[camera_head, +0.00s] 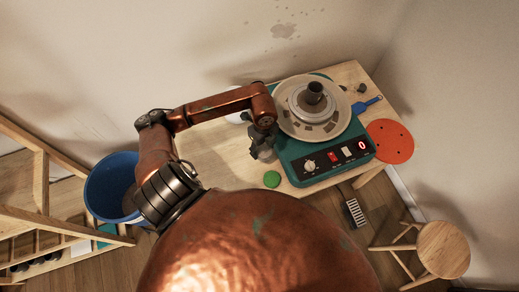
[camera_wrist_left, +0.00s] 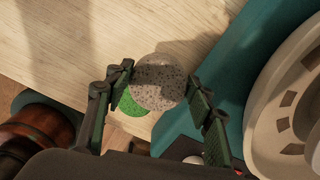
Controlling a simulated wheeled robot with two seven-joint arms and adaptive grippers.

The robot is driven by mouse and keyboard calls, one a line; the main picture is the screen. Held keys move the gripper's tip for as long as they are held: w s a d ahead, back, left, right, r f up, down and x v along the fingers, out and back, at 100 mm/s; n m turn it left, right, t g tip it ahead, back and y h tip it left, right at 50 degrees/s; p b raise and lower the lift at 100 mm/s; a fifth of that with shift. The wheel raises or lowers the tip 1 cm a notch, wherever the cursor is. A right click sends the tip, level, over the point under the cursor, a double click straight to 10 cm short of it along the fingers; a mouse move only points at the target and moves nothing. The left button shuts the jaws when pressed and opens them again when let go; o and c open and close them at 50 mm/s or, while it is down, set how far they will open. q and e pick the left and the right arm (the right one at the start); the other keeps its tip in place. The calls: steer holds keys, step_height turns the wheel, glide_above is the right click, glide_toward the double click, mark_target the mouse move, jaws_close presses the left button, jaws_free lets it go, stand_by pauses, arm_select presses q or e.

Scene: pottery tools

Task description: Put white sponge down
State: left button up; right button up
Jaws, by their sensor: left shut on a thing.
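The white sponge (camera_wrist_left: 158,84) is pale, speckled and rounded. In the left wrist view it sits between the two fingers of my left gripper (camera_wrist_left: 158,80), which is shut on it. In the head view my left gripper (camera_head: 262,150) is over the wooden table (camera_head: 205,150), just left of the teal pottery wheel machine (camera_head: 315,160). The sponge cannot be made out there. The gap between sponge and table is unclear. My right gripper is not in view.
A green round piece (camera_head: 272,179) lies at the table's front edge; it also shows in the left wrist view (camera_wrist_left: 130,104), partly behind the sponge. A red-orange disc (camera_head: 390,141) and a blue tool (camera_head: 366,105) are right of the wheel. A blue bucket (camera_head: 108,188) stands left.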

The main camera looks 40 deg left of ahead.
arm_select(q)
steer(key=a+f, duration=0.1)
steer(key=w+a+f, duration=0.1)
steer(key=f, duration=0.1)
steer(key=a+f, duration=0.1)
steer(key=shift+w+f, duration=0.3)
steer(key=shift+w, duration=0.05)
steer(key=shift+w+a+f+b, duration=0.1)
steer(key=shift+a+f+b, duration=0.1)
steer(key=shift+f, duration=0.7)
steer(key=shift+w+a+f+b, duration=0.1)
steer(key=shift+f+b, duration=0.1)
steer(key=shift+f, duration=0.7)
steer(key=shift+s, duration=0.1)
steer(key=shift+f, duration=0.2)
steer(key=o, duration=0.5)
steer(key=shift+o, duration=0.2)
steer(key=shift+r, duration=0.15)
step_height(320, 180, up, 12)
steer(key=p, duration=0.1)
